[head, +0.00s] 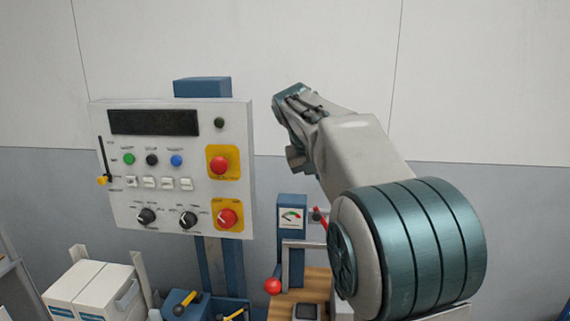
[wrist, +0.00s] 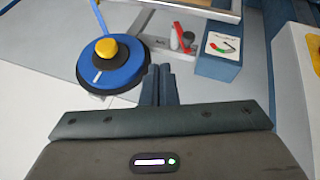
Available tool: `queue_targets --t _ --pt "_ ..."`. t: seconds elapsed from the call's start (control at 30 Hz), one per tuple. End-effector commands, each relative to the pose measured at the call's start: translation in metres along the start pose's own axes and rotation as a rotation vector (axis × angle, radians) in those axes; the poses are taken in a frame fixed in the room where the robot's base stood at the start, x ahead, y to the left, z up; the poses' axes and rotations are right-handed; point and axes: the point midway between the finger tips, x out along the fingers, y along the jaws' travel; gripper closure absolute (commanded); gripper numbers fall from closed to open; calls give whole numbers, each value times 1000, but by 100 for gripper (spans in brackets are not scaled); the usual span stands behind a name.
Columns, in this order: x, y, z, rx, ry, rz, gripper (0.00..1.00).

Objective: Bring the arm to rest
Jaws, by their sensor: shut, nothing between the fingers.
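My arm reaches up and away from the lower right in the head view. Its end is raised to the right of the control panel (head: 180,165), apart from it; my fingers are hidden there. In the wrist view my gripper (wrist: 158,72) points away from the camera. Its two fingers lie together with nothing between them. They appear over the floor, beside a round blue base with a yellow knob (wrist: 106,48).
The panel carries red buttons on yellow plates (head: 219,163), dials and a dark display. A gauge box (head: 291,214) stands low beside my arm, with a red ball knob (head: 272,286) below it. White boxes (head: 95,290) sit at lower left. The wall behind is bare.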

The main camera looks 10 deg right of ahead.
Motion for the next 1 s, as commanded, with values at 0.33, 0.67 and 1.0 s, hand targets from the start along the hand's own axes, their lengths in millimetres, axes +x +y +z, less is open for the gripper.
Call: queue_targets --t 0.33,0.67,1.0 --pt "1 10 132 -18 -51 -215 100" --pt "12 -14 277 -29 -63 -350 100" --pt "28 -31 349 -25 -68 -384 100"
